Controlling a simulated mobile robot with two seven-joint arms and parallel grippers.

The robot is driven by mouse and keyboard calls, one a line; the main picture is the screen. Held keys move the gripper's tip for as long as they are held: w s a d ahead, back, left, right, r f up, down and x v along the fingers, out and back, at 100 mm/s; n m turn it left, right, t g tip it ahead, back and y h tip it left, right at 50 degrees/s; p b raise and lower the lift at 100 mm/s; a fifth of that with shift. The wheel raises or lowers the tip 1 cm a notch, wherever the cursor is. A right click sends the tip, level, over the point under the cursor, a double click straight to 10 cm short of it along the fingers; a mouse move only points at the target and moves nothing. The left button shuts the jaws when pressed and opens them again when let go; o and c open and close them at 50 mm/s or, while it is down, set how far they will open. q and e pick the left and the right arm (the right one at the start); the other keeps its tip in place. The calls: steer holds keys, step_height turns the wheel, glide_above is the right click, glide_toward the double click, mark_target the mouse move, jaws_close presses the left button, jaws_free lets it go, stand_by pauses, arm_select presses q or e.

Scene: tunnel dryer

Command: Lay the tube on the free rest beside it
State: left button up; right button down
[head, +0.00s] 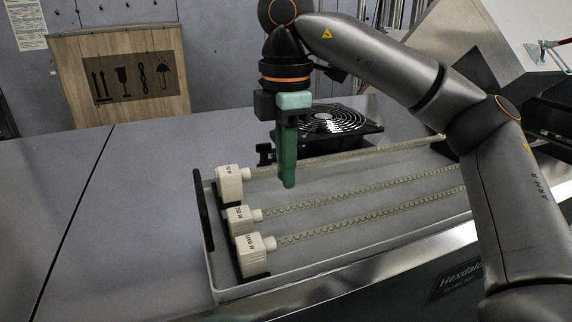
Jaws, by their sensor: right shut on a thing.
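Three thin ribbed tubes with white labelled end blocks lie side by side along a shallow grey tray (226,296). My right gripper (289,180) comes down from above with green fingers, shut on the farthest tube (350,153), near its white block (230,182). The fingers hide the gripped part of it. Whether this tube touches its support or hangs just above it, I cannot tell. The middle tube (350,195) and the nearest tube (350,221) lie nearer, their blocks at black supports (256,277) on the left. A free rest is not clearly visible. My left gripper is out of view.
A black fan (335,122) stands just behind the tray, close to my right gripper. A wooden crate panel (125,80) stands at the back left. The grey worktop (130,220) left of the tray is clear. My right arm covers the tray's right end.

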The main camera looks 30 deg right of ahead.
mark_target(286, 203)
steer(key=shift+f+b, duration=1.25)
steer(key=shift+f, duration=0.35)
steer(key=c, duration=0.8)
jaws_free()
step_height(286, 203, up, 13)
steer(key=p, duration=0.5)
steer(key=shift+f, duration=0.2)
steer(key=shift+f, duration=0.1)
